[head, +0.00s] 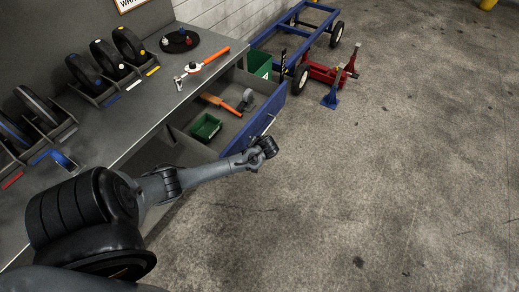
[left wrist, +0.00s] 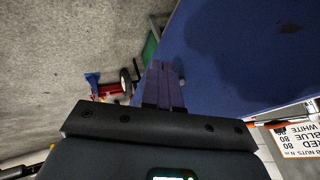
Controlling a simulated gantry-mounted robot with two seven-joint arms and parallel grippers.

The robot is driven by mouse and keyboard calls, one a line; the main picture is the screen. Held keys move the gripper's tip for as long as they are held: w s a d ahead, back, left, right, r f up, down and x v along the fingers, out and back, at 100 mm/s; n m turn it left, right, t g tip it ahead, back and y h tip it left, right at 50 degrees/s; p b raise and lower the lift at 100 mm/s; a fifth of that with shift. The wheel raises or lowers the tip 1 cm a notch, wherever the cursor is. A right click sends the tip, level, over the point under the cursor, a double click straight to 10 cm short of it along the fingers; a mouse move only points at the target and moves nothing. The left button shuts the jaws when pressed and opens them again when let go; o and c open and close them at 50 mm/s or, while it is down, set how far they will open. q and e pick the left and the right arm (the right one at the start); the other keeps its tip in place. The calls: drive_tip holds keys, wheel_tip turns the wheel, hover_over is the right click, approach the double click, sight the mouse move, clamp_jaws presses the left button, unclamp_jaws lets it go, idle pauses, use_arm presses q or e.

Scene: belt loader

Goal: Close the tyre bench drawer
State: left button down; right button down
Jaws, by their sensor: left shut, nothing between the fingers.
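The tyre bench drawer (head: 262,122) stands open, pulled out of the grey bench (head: 120,140). Its blue front faces the open floor. A thin pale handle bar shows on that front. My left gripper (head: 268,146) is just outside the drawer front, near its near end. In the left wrist view the shut, empty fingers (left wrist: 162,72) are close beside the blue drawer front (left wrist: 235,45). I cannot tell whether they touch it. My right gripper is not in view.
The drawer holds a green tray (head: 206,127) and an orange-handled tool (head: 222,104). Tyres on racks and a torque wrench (head: 205,62) are on the bench top. A green bin (head: 259,63), blue cart (head: 300,27) and red jack (head: 322,74) stand beyond. Floor at right is clear.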

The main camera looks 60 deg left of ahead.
use_arm(q)
drive_tip(key=shift+s+a+r, duration=0.1)
drive_tip(key=shift+s+a, duration=0.35)
drive_tip(key=shift+a, duration=0.3)
drive_tip(key=shift+s+a+r, duration=0.1)
drive_tip(key=shift+s+a, duration=0.35)
drive_tip(key=shift+a, duration=0.3)
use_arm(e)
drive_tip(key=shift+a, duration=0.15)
